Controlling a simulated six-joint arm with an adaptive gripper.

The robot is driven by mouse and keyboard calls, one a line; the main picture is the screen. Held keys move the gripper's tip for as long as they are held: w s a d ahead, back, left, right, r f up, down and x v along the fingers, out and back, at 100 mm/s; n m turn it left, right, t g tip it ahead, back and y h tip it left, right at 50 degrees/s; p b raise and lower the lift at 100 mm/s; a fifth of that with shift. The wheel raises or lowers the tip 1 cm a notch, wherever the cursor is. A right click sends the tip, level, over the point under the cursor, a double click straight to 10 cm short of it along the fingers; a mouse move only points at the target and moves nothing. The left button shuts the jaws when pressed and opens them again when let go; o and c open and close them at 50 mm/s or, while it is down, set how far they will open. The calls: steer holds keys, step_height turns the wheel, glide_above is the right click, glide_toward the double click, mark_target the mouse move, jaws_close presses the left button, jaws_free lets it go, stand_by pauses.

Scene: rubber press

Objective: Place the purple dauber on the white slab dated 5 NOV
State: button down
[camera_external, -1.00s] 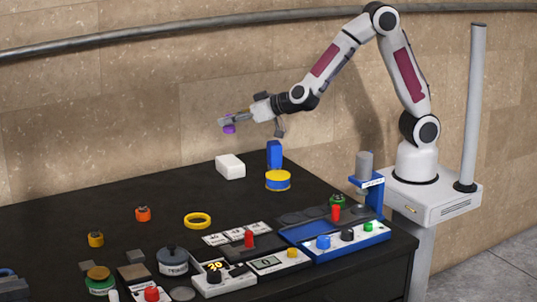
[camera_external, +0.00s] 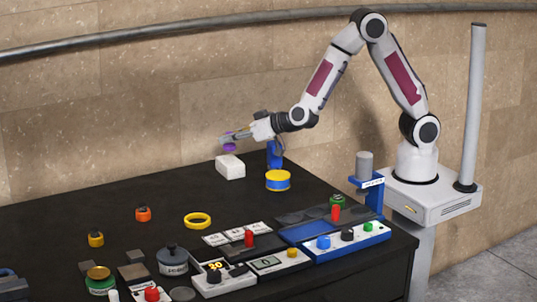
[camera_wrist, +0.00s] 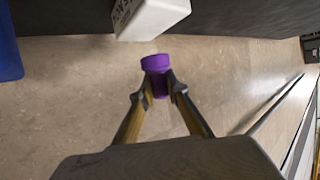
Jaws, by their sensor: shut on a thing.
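The purple dauber (camera_external: 230,149) is held in my gripper (camera_external: 228,138), a little above the white slab (camera_external: 231,168) at the back of the black table. In the wrist view, the dauber (camera_wrist: 157,71) sits between the two closed fingertips (camera_wrist: 159,92). The white slab (camera_wrist: 152,17) shows at the top of the wrist view, with dark lettering on its left side that I cannot read. The dauber looks close to the slab; the external view does not clearly show whether they touch.
A blue block (camera_external: 275,153) and a blue-and-yellow round tin (camera_external: 278,181) stand right of the slab. A yellow ring (camera_external: 198,220), an orange dauber (camera_external: 143,214) and a yellow dauber (camera_external: 96,239) lie nearer. A blue stand (camera_external: 371,185) is by my base. The table left of the slab is clear.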

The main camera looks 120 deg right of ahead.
mark_target(230, 145)
steer(key=shift+f, duration=1.7)
steer(key=shift+f, duration=0.15)
steer(key=c, duration=2)
jaws_free()
steer(key=shift+a+r, duration=0.15)
steer(key=shift+r, duration=0.1)
steer(key=shift+v, duration=5.9)
steer(key=shift+s+f, duration=0.15)
